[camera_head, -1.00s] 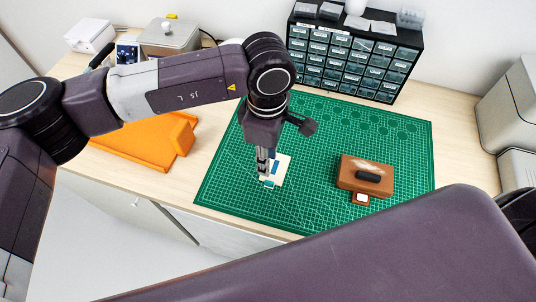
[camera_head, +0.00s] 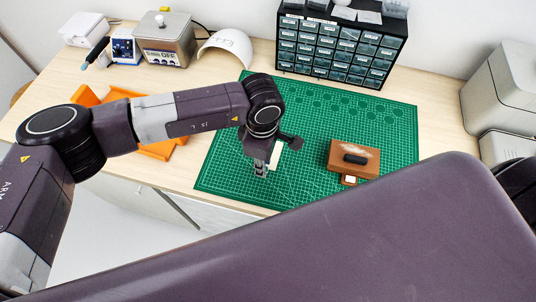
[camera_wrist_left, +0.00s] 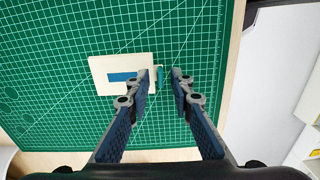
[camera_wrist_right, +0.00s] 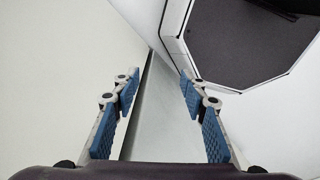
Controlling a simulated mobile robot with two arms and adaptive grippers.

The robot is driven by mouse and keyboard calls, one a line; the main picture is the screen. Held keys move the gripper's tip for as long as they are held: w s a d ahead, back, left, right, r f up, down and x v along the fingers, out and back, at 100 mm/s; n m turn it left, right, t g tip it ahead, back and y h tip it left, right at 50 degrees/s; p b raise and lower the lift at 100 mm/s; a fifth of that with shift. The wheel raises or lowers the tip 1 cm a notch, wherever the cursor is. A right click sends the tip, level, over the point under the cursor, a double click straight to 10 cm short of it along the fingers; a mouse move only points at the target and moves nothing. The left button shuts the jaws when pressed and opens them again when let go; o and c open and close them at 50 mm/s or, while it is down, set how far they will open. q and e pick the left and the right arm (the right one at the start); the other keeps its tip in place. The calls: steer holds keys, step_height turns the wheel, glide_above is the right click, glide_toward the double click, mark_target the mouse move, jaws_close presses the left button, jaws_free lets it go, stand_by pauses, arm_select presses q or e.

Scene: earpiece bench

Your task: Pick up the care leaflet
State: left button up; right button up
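The care leaflet appears to be the cream card with a blue bar (camera_wrist_left: 112,76) in the left wrist view, lying on the green cutting mat (camera_wrist_left: 70,35). It also shows in the head view (camera_head: 276,154), partly hidden by my left gripper (camera_head: 261,170). In the left wrist view my left gripper (camera_wrist_left: 161,75) is open, with its fingertips over the card's right edge. A small teal piece (camera_wrist_left: 161,74) shows between the fingertips; I cannot tell whether it belongs to the card. Contact is unclear. My right gripper (camera_wrist_right: 159,88) is open and empty, away from the mat.
A brown block with a black piece on top (camera_head: 352,161) sits right of the leaflet on the mat. A dark drawer cabinet (camera_head: 338,50) stands behind the mat. An orange tray (camera_head: 160,150) lies left, partly behind my arm. The mat between leaflet and block is clear.

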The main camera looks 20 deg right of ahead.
arm_select(q)
jaws_close()
arm_select(e)
steer(key=shift+s+d, duration=0.15)
steer(key=shift+s, duration=0.7)
steer(key=shift+w, duration=0.1)
arm_select(q)
steer(key=shift+r, duration=0.15)
steer(key=shift+r+b, duration=0.35)
steer(key=shift+r, duration=0.25)
step_height(320, 180, up, 22)
steer(key=b, duration=0.5)
steer(key=shift+f, duration=0.2)
arm_select(e)
steer(key=shift+w+f, duration=0.2)
steer(key=shift+f, duration=1.25)
steer(key=shift+w+f, duration=0.15)
steer(key=shift+f, duration=1.25)
